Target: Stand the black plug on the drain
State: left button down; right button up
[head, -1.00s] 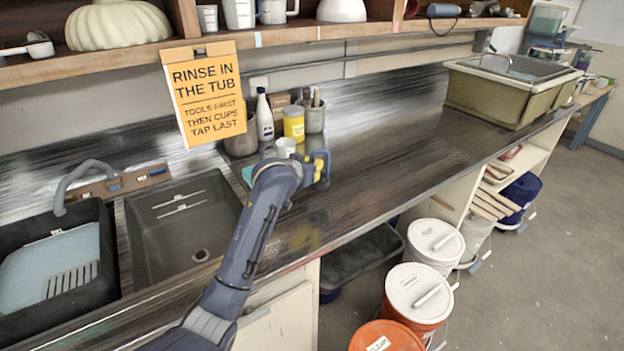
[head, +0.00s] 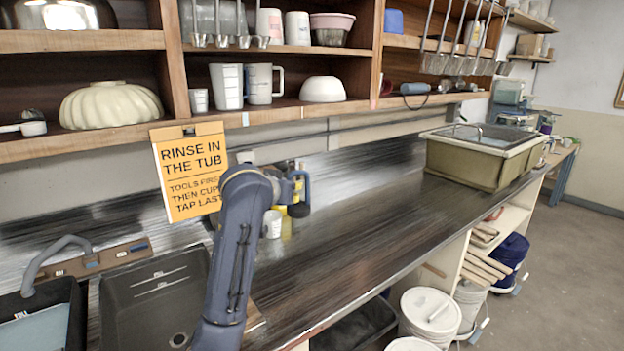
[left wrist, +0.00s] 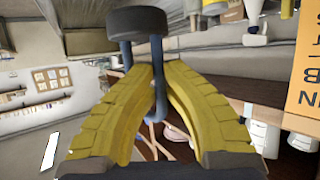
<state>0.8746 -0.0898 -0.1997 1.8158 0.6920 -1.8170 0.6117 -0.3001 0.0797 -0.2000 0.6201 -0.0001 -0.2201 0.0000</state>
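The black plug (left wrist: 137,22) shows in the left wrist view as a dark disc on a blue handle (left wrist: 157,80). The yellow fingers of my left gripper (left wrist: 156,72) close around that handle. In the head view my left gripper (head: 297,192) is up over the counter, to the right of the sign, with the blue handle beside it; it is clear of the sink. The drain (head: 179,339) is a small round opening in the floor of the dark sink (head: 140,305), lower left, partly near my arm. My right gripper is not in view.
A yellow sign (head: 188,170) hangs from the shelf just left of my gripper. A grey faucet (head: 55,258) is by the left basin. The counter (head: 380,225) to the right is clear up to an olive tub (head: 465,165).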

pick_arm(q)
jog(key=s+a+f+n+y, duration=0.1)
jog(key=s+a+f+y, duration=0.1)
jog(key=s+a+f, duration=0.4)
jog(key=s+a+f+n+y, duration=0.2)
jog(key=s+a+f, duration=0.5)
jog(key=s+f, duration=0.7)
jog(key=shift+s+a+t, duration=0.15)
jog(key=shift+s+t, duration=0.15)
jog(key=shift+s, duration=0.75)
jog(key=shift+r, duration=0.1)
